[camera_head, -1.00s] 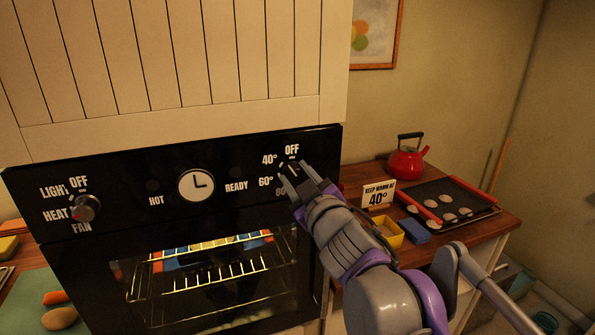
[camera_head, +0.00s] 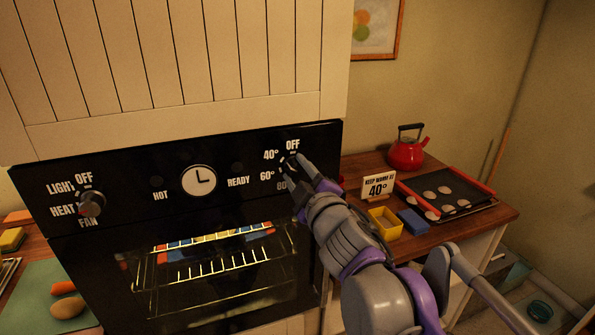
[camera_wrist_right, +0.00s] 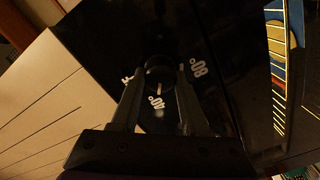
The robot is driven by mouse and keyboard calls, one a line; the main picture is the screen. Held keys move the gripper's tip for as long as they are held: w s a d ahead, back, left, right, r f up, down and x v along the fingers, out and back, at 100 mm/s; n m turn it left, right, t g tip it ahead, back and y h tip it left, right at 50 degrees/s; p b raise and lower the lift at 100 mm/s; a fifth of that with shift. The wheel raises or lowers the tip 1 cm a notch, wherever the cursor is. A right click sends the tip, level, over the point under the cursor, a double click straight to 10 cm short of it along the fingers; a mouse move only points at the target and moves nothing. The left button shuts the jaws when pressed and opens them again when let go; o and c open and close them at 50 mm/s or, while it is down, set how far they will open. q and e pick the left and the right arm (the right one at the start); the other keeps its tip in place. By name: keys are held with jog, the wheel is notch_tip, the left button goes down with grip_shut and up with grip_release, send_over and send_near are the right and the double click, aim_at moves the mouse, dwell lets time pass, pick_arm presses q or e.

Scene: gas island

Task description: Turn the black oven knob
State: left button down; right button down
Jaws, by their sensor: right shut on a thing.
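The black oven knob is on the right of the oven's control panel, among the labels OFF, 40°, 60° and 80°. In the head view my right gripper (camera_head: 298,168) is at the knob and hides most of it. In the right wrist view the round dark knob (camera_wrist_right: 160,75) with a pale pointer line sits between the two fingers of my right gripper (camera_wrist_right: 158,85), which are shut on it. The pointer line appears directed towards the 40° label, though the picture is dark. My left gripper is not in view.
A second knob (camera_head: 92,203) with LIGHT, HEAT, FAN and OFF labels is at the panel's left. The lit oven window (camera_head: 215,270) is below. A card (camera_head: 377,187) reading KEEP WARM AT 40° stands on the right counter near a red kettle (camera_head: 407,152) and a baking tray (camera_head: 452,186).

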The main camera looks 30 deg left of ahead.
jog(key=shift+c, duration=2)
grip_release()
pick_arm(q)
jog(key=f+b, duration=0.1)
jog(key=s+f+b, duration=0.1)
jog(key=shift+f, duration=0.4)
pick_arm(e)
jog(key=v, duration=1.1)
jog(key=shift+w, duration=0.15)
